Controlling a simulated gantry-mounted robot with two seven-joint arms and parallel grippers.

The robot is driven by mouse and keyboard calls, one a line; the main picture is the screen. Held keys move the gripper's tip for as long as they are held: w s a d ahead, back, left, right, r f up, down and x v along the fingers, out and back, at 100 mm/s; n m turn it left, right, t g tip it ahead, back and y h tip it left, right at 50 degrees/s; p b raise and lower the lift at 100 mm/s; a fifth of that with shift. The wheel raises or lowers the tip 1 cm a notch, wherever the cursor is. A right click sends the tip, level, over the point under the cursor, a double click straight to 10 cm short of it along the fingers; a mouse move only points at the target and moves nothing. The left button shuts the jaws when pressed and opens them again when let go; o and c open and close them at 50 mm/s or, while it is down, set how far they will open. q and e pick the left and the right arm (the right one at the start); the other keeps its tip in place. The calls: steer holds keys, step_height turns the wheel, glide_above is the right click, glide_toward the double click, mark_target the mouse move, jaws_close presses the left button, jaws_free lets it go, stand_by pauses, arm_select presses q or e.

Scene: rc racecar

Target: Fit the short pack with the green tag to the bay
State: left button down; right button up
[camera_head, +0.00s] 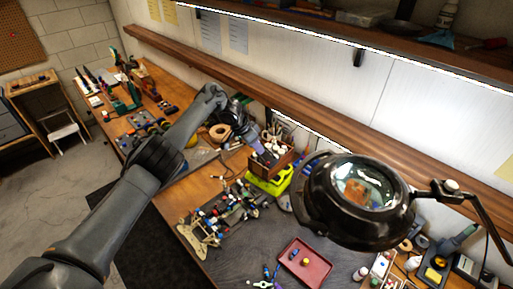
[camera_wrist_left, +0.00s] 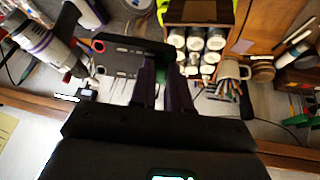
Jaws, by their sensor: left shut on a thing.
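My left gripper (camera_wrist_left: 163,88) is shut on a dark flat block (camera_wrist_left: 125,58) in the left wrist view. A dark green patch shows on the block near the fingers, and a red ring shows at its far corner. I cannot tell from this view whether it is the short pack. In the head view my left gripper (camera_head: 234,115) is over the back of the bench, and what it holds is too small to make out. The open car chassis (camera_head: 225,210) lies on the bench, nearer than the gripper. Its bay cannot be made out. My right gripper is not in view.
A red tray (camera_head: 318,275) with a small yellow item lies at the front. A magnifier lamp (camera_head: 360,198) hangs over the right side. A wooden box of bottles (camera_head: 273,155) and a lime-green item (camera_head: 270,183) stand behind the chassis. The dark mat between chassis and tray is mostly clear.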

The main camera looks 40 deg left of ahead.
arm_select(q)
steer(key=shift+s+d+r+m+g, duration=0.2)
steer(key=shift+s+d+m+g, duration=0.15)
steer(key=shift+m, duration=0.45)
steer(key=shift+s, duration=0.1)
